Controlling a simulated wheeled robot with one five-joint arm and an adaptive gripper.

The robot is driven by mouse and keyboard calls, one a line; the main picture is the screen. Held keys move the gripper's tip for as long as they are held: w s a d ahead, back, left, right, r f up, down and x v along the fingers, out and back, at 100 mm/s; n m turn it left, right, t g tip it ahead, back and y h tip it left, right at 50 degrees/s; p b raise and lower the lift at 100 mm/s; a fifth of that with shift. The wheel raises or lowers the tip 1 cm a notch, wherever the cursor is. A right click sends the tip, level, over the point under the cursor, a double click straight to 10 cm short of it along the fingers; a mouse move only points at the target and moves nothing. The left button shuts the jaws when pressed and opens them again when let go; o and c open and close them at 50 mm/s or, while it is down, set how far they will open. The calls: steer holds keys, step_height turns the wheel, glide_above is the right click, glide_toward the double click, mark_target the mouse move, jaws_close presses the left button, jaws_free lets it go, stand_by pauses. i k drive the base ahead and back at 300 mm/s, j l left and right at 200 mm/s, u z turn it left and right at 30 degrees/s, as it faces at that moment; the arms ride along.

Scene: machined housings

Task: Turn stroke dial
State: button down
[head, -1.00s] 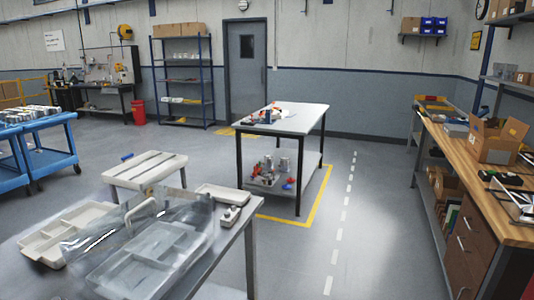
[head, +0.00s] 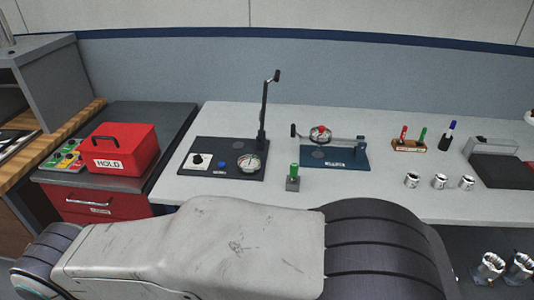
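A black plate (head: 222,172) lies on the white bench. It carries a small black knob on a white label plate (head: 196,161), a round white-faced dial (head: 249,163) and an upright black post with a handle (head: 264,112). To its right, a blue base (head: 345,157) bears a round part with a red centre (head: 320,132) and a horizontal bar. The small labels are too small to read, so I cannot tell which part is the stroke dial. My gripper is out of view; my arm crosses the bottom of the picture.
A red box marked HOLD (head: 122,150) sits on the dark cabinet at left. A green-topped piece (head: 293,177) stands between the two fixtures. A marker holder (head: 408,144), several metal cylinders (head: 439,181) and a dark fixture (head: 500,168) are at right.

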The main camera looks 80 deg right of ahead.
mark_target(197, 160)
steer(key=z, duration=2.4)
